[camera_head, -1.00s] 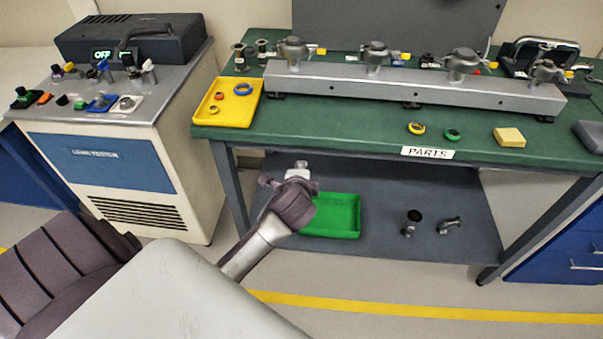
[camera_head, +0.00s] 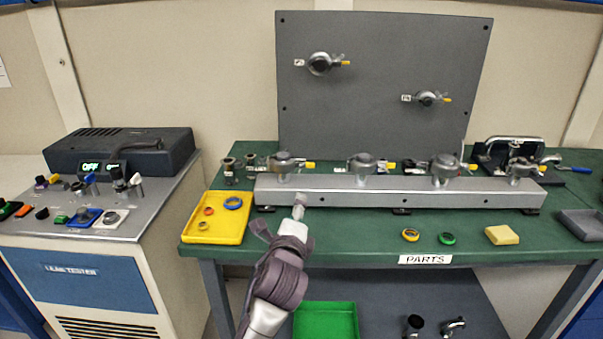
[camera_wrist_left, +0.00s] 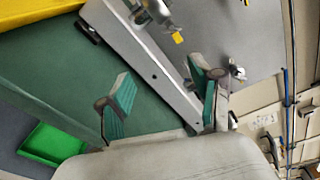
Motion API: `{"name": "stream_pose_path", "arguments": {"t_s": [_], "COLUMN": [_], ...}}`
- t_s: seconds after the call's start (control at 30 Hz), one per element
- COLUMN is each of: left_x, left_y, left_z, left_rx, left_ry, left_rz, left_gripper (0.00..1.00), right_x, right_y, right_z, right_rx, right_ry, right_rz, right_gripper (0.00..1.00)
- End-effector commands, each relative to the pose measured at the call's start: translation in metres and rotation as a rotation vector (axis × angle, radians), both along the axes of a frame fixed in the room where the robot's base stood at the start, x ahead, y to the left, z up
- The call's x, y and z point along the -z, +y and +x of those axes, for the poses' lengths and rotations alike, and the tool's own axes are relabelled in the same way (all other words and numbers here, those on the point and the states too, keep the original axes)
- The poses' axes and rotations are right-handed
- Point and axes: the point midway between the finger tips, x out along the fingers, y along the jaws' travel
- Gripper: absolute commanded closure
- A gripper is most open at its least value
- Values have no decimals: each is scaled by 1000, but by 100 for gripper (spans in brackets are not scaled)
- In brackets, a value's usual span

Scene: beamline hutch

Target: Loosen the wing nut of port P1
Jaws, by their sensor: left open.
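Several clamped ports with yellow-tipped wing nuts stand along the grey rail (camera_head: 350,193) on the bench. The leftmost rail port (camera_head: 284,163) has its yellow tip (camera_head: 310,165) to the right. Two more ports, an upper one (camera_head: 320,64) and a lower one (camera_head: 428,98), are on the upright grey panel. I cannot read which is P1. My left gripper (camera_head: 300,203) is in front of the rail, below the leftmost port and apart from it. In the left wrist view, its teal-padded fingers (camera_wrist_left: 162,98) are open and empty; a yellow wing-nut tip (camera_wrist_left: 177,38) shows beyond them.
A yellow tray (camera_head: 214,236) with rings lies left of the rail. Loose rings (camera_head: 410,235) and a yellow block (camera_head: 502,235) lie on the green bench front. A green tray (camera_head: 326,322) is on the lower shelf. The leak tester (camera_head: 95,270) stands left.

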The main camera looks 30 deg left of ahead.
Motion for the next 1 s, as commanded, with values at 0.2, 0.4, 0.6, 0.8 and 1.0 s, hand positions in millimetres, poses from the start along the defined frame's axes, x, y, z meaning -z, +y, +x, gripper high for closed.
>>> {"name": "stream_pose_path", "arguments": {"t_s": [0.2,0.4,0.6,0.8,1.0], "left_x": [-21,-21,-21,-20,-19], "left_y": [9,26,47,63,70], "left_z": [14,44,82,112,126], "left_rx": [-9,-9,-9,-8,-7], "left_ry": [-13,-13,-12,-13,-12], "left_rz": [109,107,105,104,105], "left_gripper": [35,35,35,35,35], "right_x": [-1,-4,-7,-8,-9], "right_y": [-6,-9,-9,-9,-7], "right_z": [1,1,2,2,2], "right_rx": [-2,-4,-3,-3,-2], "right_ry": [-1,-1,-2,-2,-2], "right_rz": [-7,-11,-11,-11,-9], "right_gripper": [60,60,60,60,60]}}
